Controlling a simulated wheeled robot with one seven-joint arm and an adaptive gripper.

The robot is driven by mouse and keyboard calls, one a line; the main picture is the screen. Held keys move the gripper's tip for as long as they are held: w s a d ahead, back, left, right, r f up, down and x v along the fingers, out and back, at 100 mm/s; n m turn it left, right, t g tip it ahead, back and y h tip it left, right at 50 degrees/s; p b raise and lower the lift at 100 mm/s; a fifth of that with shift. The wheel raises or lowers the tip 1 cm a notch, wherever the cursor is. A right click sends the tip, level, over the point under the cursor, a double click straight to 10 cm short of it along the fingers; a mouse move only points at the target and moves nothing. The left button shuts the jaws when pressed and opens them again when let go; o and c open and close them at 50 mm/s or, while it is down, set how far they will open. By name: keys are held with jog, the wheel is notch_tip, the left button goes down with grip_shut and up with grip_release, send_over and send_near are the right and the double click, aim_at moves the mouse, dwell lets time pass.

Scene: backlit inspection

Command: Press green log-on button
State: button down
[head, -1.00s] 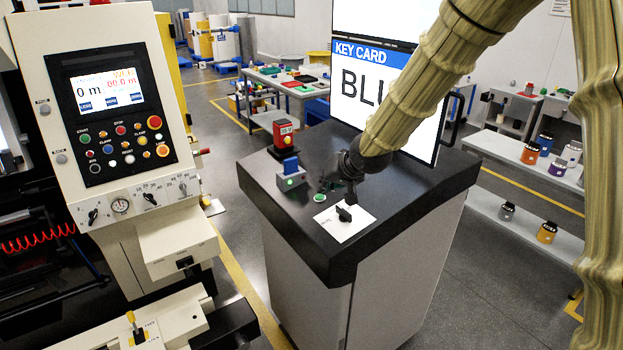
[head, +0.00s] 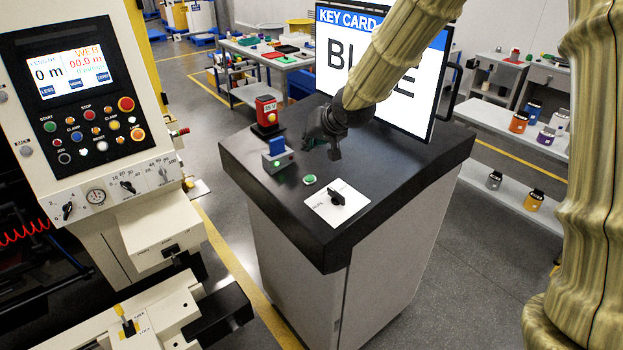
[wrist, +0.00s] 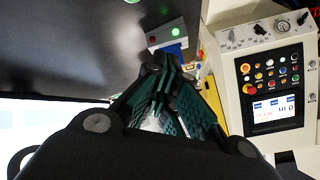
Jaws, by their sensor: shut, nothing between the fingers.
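The green button (head: 309,180) is a small round cap on the dark console top (head: 388,175), between the card reader and a rotary switch. My gripper (head: 335,154) is shut and empty, above the console behind and to the right of the button in the head view, apart from it. In the wrist view my gripper's fingers (wrist: 170,98) are together. A green spot (wrist: 133,2), probably the button, is cut by the top edge there. The grey reader (head: 278,161) holds a blue card (head: 277,146) and shows a green light; it also appears in the wrist view (wrist: 165,32).
A black rotary switch (head: 337,198) stands on a white plate in front of the button. A red device (head: 267,112) stands behind the reader. A screen (head: 340,62) reading "KEY CARD" rises behind my arm. A machine control panel (head: 75,85) is at left.

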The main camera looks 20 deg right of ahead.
jog(key=b, duration=0.2)
send_over(310, 177)
jog(key=w, duration=0.1)
jog(key=f, duration=0.3)
jog(key=a+f, duration=0.1)
jog(key=f, duration=0.1)
jog(key=shift+w+f, duration=0.1)
jog(key=shift+f, duration=0.2)
jog(key=shift+d+f+b, duration=0.1)
jog(key=shift+f+b, duration=0.2)
jog(key=shift+f, duration=0.05)
jog(key=shift+s+d+f+b, duration=0.1)
jog(key=shift+s+f+b, duration=0.15)
jog(key=shift+s+b, duration=0.3)
jog(key=shift+s+d+f+b, duration=0.1)
jog(key=shift+s+f+b, duration=0.2)
jog(key=shift+s, duration=0.4)
jog(key=shift+d+f, duration=0.1)
jog(key=shift+f, duration=0.2)
jog(key=shift+w+d+f+b, duration=0.1)
jog(key=shift+w+f+b, duration=0.3)
jog(key=shift+w+f, duration=0.75)
jog(key=shift+s+r, duration=0.45)
jog(key=shift+s, duration=0.35)
jog(key=shift+w+f, duration=0.3)
jog(key=shift+w, duration=0.15)
jog(key=shift+s+r, duration=0.2)
jog(key=shift+s, duration=0.05)
